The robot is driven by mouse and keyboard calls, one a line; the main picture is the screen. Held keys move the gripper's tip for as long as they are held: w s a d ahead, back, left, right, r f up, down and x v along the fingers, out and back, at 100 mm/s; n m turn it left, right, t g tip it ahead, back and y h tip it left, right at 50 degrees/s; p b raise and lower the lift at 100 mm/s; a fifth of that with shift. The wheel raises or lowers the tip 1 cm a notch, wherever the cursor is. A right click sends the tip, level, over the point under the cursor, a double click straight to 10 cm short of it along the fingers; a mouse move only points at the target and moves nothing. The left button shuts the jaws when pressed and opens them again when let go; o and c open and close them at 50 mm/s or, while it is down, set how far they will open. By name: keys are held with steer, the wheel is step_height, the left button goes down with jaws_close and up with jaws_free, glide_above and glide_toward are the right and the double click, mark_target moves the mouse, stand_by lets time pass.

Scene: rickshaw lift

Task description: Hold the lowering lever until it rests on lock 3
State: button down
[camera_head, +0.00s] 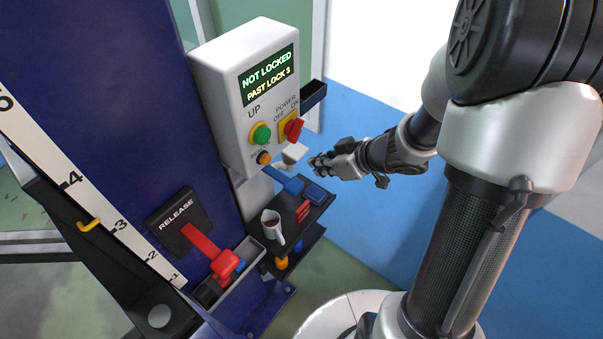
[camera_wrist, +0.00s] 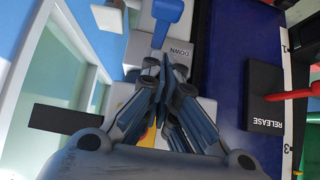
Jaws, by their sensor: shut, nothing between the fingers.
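The blue lowering lever (camera_wrist: 168,14) sticks out from a white housing marked DOWN (camera_wrist: 178,52) in the wrist view. In the head view a blue lever (camera_head: 284,180) shows below the control box. My gripper (camera_head: 318,165) is shut and empty, just right of that lever and apart from it. In the wrist view its fingertips (camera_wrist: 167,66) point at the DOWN housing, short of the lever. The display (camera_head: 268,75) reads NOT LOCKED, PAST LOCK 3. A yellow pointer (camera_head: 88,225) sits beside the scale (camera_head: 98,202), near the 3.
A red lever (camera_head: 202,242) stands at the RELEASE plate (camera_head: 180,222). The control box (camera_head: 225,95) carries a green UP button (camera_head: 261,134) and a red power switch (camera_head: 293,129).

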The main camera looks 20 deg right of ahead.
steer(key=b, duration=0.4)
glide_above(298, 186)
step_height(298, 186, down, 8)
steer(key=shift+a+r, duration=0.1)
steer(key=shift+r, duration=0.05)
step_height(298, 186, down, 2)
steer(key=shift+f+b, duration=0.2)
steer(key=shift+b, duration=0.45)
steer(key=shift+f, duration=0.45)
steer(key=shift+f, duration=0.1)
